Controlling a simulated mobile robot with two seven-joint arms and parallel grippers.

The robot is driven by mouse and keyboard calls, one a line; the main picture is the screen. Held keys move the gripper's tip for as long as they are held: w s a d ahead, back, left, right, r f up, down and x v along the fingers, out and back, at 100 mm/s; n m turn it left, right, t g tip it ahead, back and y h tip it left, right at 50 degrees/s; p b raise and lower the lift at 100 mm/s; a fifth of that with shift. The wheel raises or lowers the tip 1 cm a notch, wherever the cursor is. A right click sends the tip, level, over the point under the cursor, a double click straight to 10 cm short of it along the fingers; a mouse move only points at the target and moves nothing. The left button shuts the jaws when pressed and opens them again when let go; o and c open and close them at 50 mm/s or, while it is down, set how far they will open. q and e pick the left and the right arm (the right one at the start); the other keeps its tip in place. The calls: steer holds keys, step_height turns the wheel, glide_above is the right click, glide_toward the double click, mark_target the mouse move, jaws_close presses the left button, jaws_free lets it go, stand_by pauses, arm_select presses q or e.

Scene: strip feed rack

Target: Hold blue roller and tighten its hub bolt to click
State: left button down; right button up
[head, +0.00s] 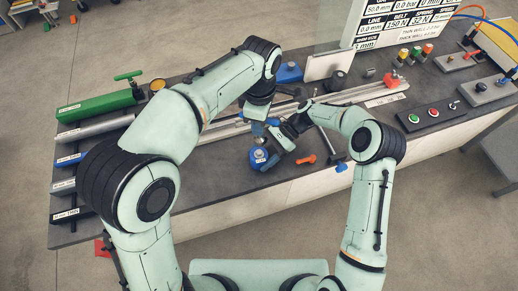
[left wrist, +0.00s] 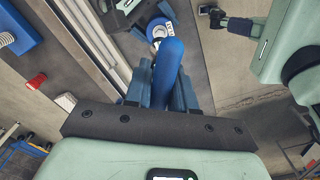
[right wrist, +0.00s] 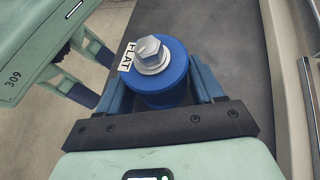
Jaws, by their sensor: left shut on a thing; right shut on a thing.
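The blue roller (head: 259,158) is low over or on the bench near its front edge; the head view does not show which. My right gripper (right wrist: 155,90) is shut on this roller, which has a white FLAT label. The silver hub bolt (right wrist: 149,50), a hex head on a washer, faces up out of the roller. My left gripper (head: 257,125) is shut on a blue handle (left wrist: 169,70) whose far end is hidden. The roller (left wrist: 157,28) shows just beyond the handle in the left wrist view. I cannot tell whether the tool touches the bolt.
A long pale rail (head: 225,133) runs along the bench behind the roller. Labelled rolls, one green (head: 95,107), lie at left. An orange piece (head: 306,160) lies right of the roller. A button box (head: 432,114) stands at right. Bare dark bench (head: 220,175) lies left of the roller.

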mark_target(259, 139)
arm_select(q)
steer(key=shift+f, duration=2.25)
steer(key=shift+f, duration=1.15)
steer(key=m, duration=0.5)
steer(key=shift+m, duration=0.3)
steer(key=m, duration=0.4)
steer(key=shift+m, duration=0.4)
steer(key=m, duration=0.5)
steer(key=shift+m, duration=0.4)
steer(key=m, duration=0.5)
steer(key=shift+m, duration=0.3)
